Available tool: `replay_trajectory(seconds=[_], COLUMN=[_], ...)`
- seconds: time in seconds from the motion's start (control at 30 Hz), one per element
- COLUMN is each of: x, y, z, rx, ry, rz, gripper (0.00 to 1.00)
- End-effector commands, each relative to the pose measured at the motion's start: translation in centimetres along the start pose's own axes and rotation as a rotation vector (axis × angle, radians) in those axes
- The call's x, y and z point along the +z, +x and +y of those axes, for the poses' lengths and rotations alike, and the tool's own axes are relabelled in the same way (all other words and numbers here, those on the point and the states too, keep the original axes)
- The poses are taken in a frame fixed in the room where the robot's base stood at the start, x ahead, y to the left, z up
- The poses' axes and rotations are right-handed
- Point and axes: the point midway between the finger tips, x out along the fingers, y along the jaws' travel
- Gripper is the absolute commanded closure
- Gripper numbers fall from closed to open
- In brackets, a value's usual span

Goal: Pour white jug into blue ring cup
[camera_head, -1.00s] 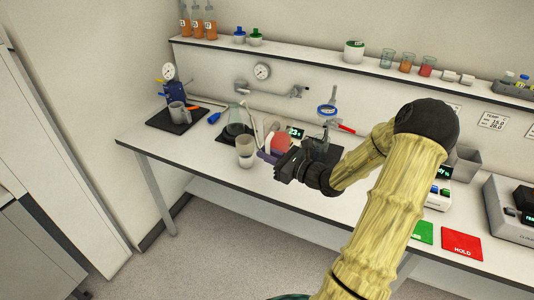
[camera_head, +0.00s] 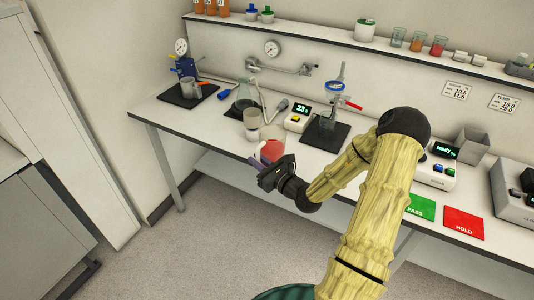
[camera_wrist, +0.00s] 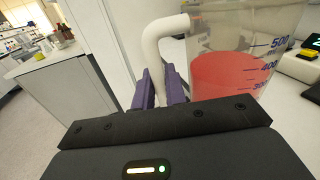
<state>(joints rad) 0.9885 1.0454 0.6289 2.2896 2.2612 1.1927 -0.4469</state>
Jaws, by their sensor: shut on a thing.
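My gripper (camera_head: 259,163) is shut on the white handle (camera_wrist: 158,42) of a clear jug (camera_head: 271,149). The jug holds red liquid (camera_wrist: 228,76) and has blue volume marks in the wrist view. It looks near upright, at the bench's front edge; its base is hidden. The purple fingers (camera_wrist: 163,85) lie on both sides of the handle. A blue ring (camera_head: 334,86) shows above a clear vessel (camera_head: 328,122) on a black mat, right of my gripper. I cannot tell whether it belongs to that vessel. A pale clear cup (camera_head: 252,120) stands just behind the jug.
The white bench (camera_head: 180,117) runs along the wall. A small display unit (camera_head: 298,119), a flask (camera_head: 245,97) and a red lever (camera_head: 353,105) are near the jug. Green (camera_head: 420,207) and red (camera_head: 463,221) pads lie at right. The floor in front is clear.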

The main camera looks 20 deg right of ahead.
Motion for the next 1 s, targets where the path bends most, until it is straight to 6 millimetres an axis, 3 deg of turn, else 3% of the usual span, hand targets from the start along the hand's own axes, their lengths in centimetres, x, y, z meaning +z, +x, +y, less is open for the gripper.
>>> replay_trajectory(seconds=[0.37, 0.7, 0.83, 1.0], x=[-9.8, -18.1, -19.9, -20.5], y=[1.4, 0.7, 0.4, 0.2], z=[4.7, 8.8, 9.9, 10.3], rx=[-0.154, -0.299, -0.335, -0.350], ry=[0.010, 0.005, 0.002, -0.002], rz=[0.009, 0.016, 0.015, 0.013], gripper=[1.00, 1.00, 1.00, 1.00])
